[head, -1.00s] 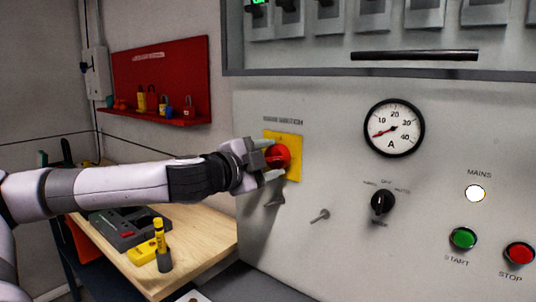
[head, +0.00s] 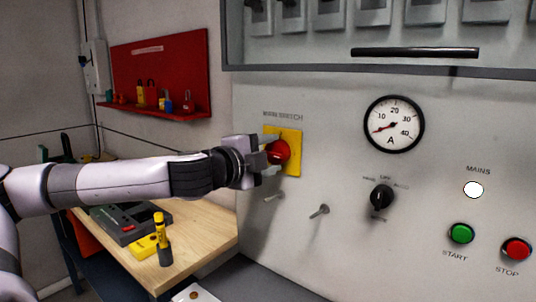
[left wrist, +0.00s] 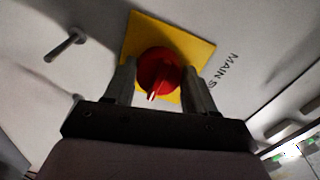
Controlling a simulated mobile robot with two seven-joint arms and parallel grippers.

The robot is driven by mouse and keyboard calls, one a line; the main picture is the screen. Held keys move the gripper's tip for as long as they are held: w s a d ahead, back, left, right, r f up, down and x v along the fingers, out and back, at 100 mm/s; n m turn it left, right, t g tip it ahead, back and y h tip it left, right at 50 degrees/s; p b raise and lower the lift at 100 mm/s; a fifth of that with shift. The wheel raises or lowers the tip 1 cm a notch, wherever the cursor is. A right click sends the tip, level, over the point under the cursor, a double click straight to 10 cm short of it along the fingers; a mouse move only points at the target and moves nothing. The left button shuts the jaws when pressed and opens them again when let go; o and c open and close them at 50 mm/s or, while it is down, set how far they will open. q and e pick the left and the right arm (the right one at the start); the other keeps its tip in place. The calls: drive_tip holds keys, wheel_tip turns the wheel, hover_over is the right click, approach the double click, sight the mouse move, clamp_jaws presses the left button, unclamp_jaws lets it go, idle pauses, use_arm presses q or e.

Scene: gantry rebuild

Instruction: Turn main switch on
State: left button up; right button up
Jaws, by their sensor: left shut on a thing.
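The main switch is a red rotary knob (head: 279,151) on a yellow plate (head: 293,137) at the left of the grey panel, under the "MAIN SWITCH" label. My left gripper (head: 270,154) is at the knob with one finger above and one below it. In the left wrist view the red knob (left wrist: 157,72) sits between the two fingers (left wrist: 160,85), in front of the yellow plate (left wrist: 190,42). The gripper is shut on the knob. A pale mark shows on the knob's handle. My right gripper is not in view.
The panel also carries an ammeter (head: 393,124), a black selector (head: 381,196), a white MAINS lamp (head: 473,189), a green START button (head: 461,233) and a red STOP button (head: 516,248). A small metal peg (head: 319,211) sticks out below. A wooden bench (head: 205,236) stands left.

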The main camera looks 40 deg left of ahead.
use_arm(q)
drive_tip(key=o, duration=1)
drive_tip(key=shift+o, duration=0.2)
drive_tip(key=s+b, duration=0.2)
drive_tip(key=b, duration=0.1)
drive_tip(key=shift+s+d, duration=0.15)
drive_tip(key=shift+s, duration=0.15)
drive_tip(key=shift+s+d+r+b, duration=0.15)
drive_tip(key=shift+s+b, duration=0.2)
drive_tip(key=shift+s, duration=0.8)
drive_tip(key=shift+s+d+r+b, duration=0.1)
drive_tip(key=shift+s+b, duration=0.25)
drive_tip(key=shift+s, duration=0.75)
